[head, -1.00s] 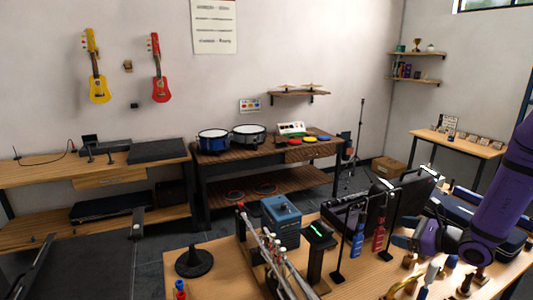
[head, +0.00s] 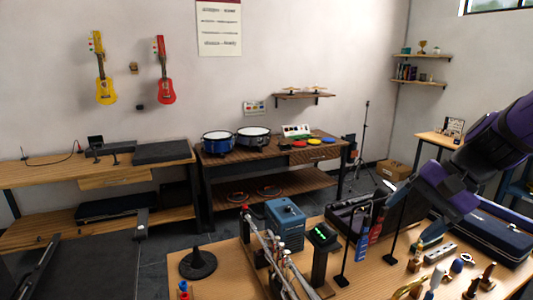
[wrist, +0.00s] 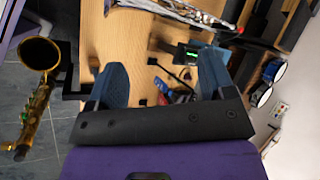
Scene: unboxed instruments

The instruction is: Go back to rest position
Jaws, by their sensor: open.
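My gripper (wrist: 163,80) shows in the wrist view with its two blue-grey fingers spread apart and nothing between them. In the head view my purple arm reaches in from the right edge. Its end is above the right part of the front wooden table (head: 225,262), in front of dark cases, and I cannot make out the fingertips there. In the wrist view the table (wrist: 125,40) lies beyond the fingers, with no contact visible.
The front table holds a blue box (head: 286,225), a silver instrument (head: 268,252), a blue bottle (head: 362,243), a black cone stand (head: 198,263) and small brass parts. A brass horn (wrist: 40,55) shows at left in the wrist view. Dark floor lies left of the table.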

